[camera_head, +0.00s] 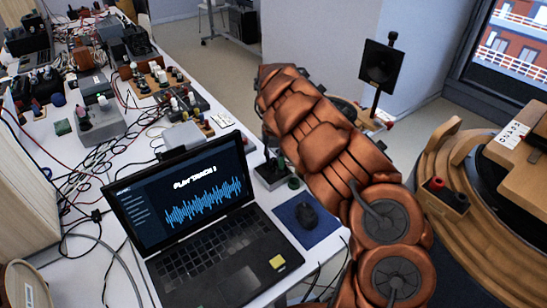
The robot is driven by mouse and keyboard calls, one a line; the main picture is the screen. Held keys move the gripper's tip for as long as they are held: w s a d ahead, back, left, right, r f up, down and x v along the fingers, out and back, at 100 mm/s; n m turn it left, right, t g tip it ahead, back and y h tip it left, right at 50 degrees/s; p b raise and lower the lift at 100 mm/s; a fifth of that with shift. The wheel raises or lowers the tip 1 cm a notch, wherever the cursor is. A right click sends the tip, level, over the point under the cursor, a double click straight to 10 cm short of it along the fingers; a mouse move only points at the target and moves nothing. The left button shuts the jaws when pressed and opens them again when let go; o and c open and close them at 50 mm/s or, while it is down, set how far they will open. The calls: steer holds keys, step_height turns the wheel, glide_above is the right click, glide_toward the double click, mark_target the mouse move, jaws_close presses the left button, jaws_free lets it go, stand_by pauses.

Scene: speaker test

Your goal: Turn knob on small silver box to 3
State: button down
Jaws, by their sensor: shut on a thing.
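A grey-silver box (97,128) with small knobs or posts on top stands on the white table, left of and behind the laptop. A flatter, light silver box (184,136) lies just behind the laptop screen. A small dark grey box (271,175) with an upright part on it sits right of the laptop, close beside my arm. I cannot tell which of these is the task's box, and no knob setting or number 3 is readable. My copper-coloured arm rises through the middle right. Its gripper does not show; the arm's far end and what lies behind it are hidden.
An open laptop (203,217) with a waveform stands at the table's front. Cables and electronics crowd the table's far left. A black speaker (379,66) stands behind my arm; a round wooden structure (440,155) is at right.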

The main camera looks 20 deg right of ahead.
mark_target(273, 159)
steer(key=shift+f, duration=0.1)
stand_by(0.3)
steer(key=c, duration=1)
jaws_free()
step_height(273, 159, up, 12)
steer(key=shift+r, duration=0.1)
